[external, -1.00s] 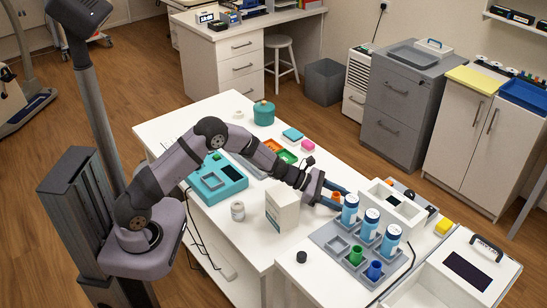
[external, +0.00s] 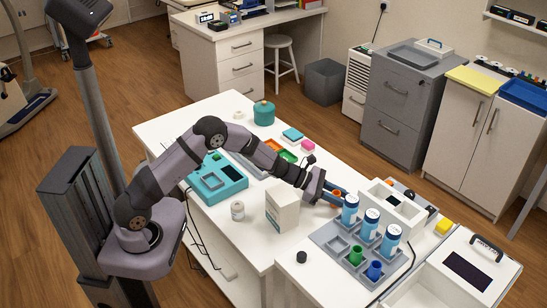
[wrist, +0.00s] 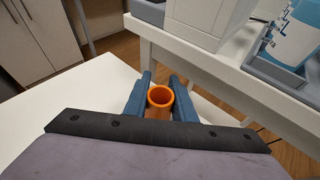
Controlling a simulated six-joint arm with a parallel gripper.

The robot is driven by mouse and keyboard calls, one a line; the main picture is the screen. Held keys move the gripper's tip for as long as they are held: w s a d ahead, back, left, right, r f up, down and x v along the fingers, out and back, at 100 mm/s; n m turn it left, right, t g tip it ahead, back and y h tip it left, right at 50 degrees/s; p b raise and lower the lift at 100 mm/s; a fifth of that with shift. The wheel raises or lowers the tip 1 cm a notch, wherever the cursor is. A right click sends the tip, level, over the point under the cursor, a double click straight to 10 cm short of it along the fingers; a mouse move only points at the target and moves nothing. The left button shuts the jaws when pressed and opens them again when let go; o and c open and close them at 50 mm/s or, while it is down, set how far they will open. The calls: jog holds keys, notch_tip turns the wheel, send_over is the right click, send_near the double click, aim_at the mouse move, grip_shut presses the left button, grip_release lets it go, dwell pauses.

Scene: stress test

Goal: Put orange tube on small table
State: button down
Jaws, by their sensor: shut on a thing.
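My gripper (external: 337,196) is shut on the orange tube (external: 336,192). In the wrist view the orange tube (wrist: 159,100) stands between the two blue-grey fingers (wrist: 160,95), its open round mouth towards the camera. The small white table (external: 318,284) is at the right front and carries a grey rack (external: 325,236). In the wrist view, the edge of a white table (wrist: 205,64) lies just beyond the fingertips. The tube's lower end is hidden by the gripper, so I cannot tell its height above the surface.
The rack holds several blue-and-white cans (external: 368,224), a green tube (external: 355,253) and a blue tube (external: 375,270). A white carton (external: 282,212) stands left of my gripper. A black cap (external: 301,257) lies on the small table.

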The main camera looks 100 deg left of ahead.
notch_tip(320, 180, up, 17)
jog(key=shift+r+p, duration=0.15)
jog(key=shift+p, duration=0.15)
dwell(0.4)
notch_tip(320, 180, up, 6)
jog(key=d+f+p, duration=0.1)
jog(key=d+m+h+p, duration=0.1)
jog(key=d+h+p, duration=0.1)
jog(key=d, duration=0.3)
jog(key=d+m+g+h+p, duration=0.1)
jog(key=d+m+h+p, duration=0.1)
jog(key=d+p, duration=0.2)
jog(key=d+m+g+h+p, duration=0.1)
jog(key=d+m+h+p, duration=0.1)
jog(key=d, duration=0.4)
jog(key=shift+s+f+p, duration=0.15)
jog(key=shift+f+p, duration=0.15)
jog(key=shift+p, duration=0.6)
jog(key=s+d+r+m+g+h+p, duration=0.1)
jog(key=s+d+m+g+h+p, duration=0.15)
jog(key=d+p, duration=0.4)
jog(key=s+d+m+g+h+p, duration=0.2)
jog(key=s+d+m+p, duration=0.15)
jog(key=d, duration=0.55)
jog(key=b, duration=0.2)
send_over(328, 270)
notch_tip(328, 270, down, 4)
jog(key=shift+g, duration=0.25)
jog(key=shift+f+p, duration=1.9)
jog(key=shift+f, duration=3.7)
